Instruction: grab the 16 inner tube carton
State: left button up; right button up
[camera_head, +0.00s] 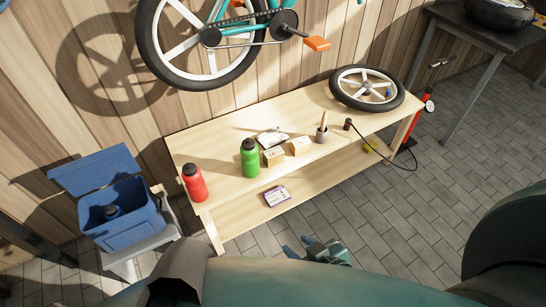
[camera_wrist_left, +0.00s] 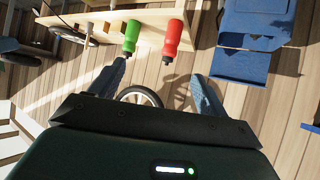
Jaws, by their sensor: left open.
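Two small tan cartons stand side by side on the bench top, a left one (camera_head: 274,156) and a right one (camera_head: 300,146). A white and purple box (camera_head: 277,196) lies on the lower shelf. The print on all three is too small to read, so I cannot tell which is the 16 inner tube carton. My right gripper (camera_head: 297,247) is in front of the bench, apart from the boxes; its jaw opening is unclear. My left gripper (camera_wrist_left: 158,72) has its fingers spread and nothing between them in the left wrist view.
On the workbench (camera_head: 230,192) stand a red bottle (camera_head: 194,184), a green bottle (camera_head: 250,158) and a cup with a brush (camera_head: 322,134). A wheel (camera_head: 345,95) lies at the right end. A blue bin (camera_head: 125,228) is at left. A bicycle (camera_head: 220,40) hangs above.

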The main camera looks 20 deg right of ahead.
aim_at(274, 156)
jog(key=j+z, duration=0.1)
jog(key=z, duration=1.5)
jog(key=k+j+z, duration=0.1)
jog(key=j, duration=0.3)
jog(key=k+j+z, duration=0.1)
jog(key=j, duration=0.3)
jog(key=i+j, duration=0.1)
jog(key=i, duration=0.6)
